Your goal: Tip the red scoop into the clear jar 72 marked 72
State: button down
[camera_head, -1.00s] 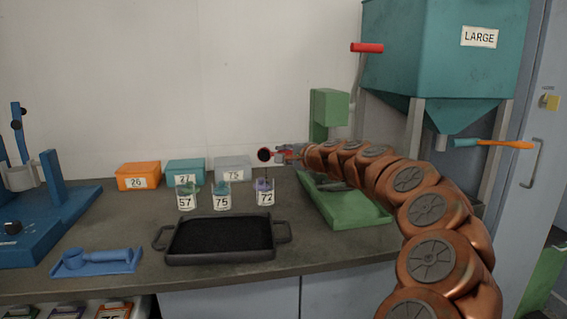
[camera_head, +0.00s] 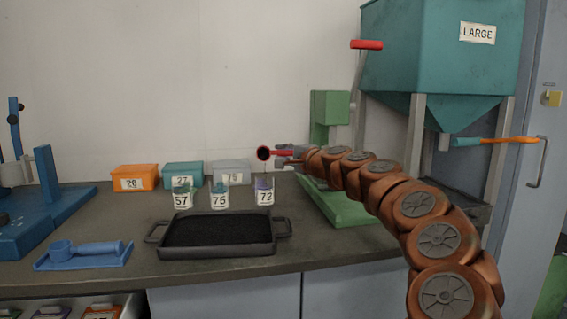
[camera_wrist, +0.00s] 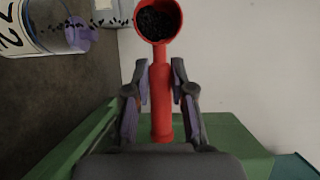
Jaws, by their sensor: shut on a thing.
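My gripper (camera_wrist: 160,85) is shut on the handle of the red scoop (camera_wrist: 161,98). The scoop's bowl holds black grains and, in the head view (camera_head: 263,153), is tipped on its side, opening towards the camera. It is above the clear jar 72 (camera_head: 264,198), apart from it. A thin trail of dark grains runs from the bowl down to the jar. In the wrist view the jar (camera_wrist: 40,28) lies at upper left, with purple stuff in it and grains in its mouth.
Clear jars 57 (camera_head: 182,200) and 75 (camera_head: 220,202) stand left of jar 72. Behind are orange (camera_head: 134,183), teal and grey boxes. A black tray (camera_head: 217,253) is in front. A green stand (camera_head: 345,212) and a teal hopper (camera_head: 440,60) are at right.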

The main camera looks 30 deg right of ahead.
jog(key=shift+a+f+t+b, duration=0.1)
jog(key=shift+f+t+b, duration=0.25)
jog(key=shift+b, duration=1.25)
jog(key=shift+s+r+n+t+b, duration=0.2)
jog(key=shift+n+t+b, duration=0.3)
jog(key=shift+b, duration=1.05)
jog(key=shift+w+f+b, duration=0.1)
jog(key=shift+b, duration=0.6)
jog(key=shift+n+t+b, duration=0.4)
jog(key=shift+t+b, duration=0.15)
jog(key=shift+b, duration=1.3)
jog(key=shift+r, duration=0.2)
jog(key=p, duration=0.3)
jog(key=shift+r+g, duration=0.3)
jog(key=m+g+p, duration=0.1)
jog(key=p, duration=0.5)
jog(key=m+g+p, duration=0.1)
jog(key=p, duration=0.6)
jog(key=shift+w+r+g, duration=0.2)
jog(key=shift+r+g, duration=0.05)
jog(key=shift+g, duration=0.05)
jog(key=shift+f+p, duration=0.2)
jog(key=shift+p, duration=0.5)
jog(key=shift+r, duration=0.1)
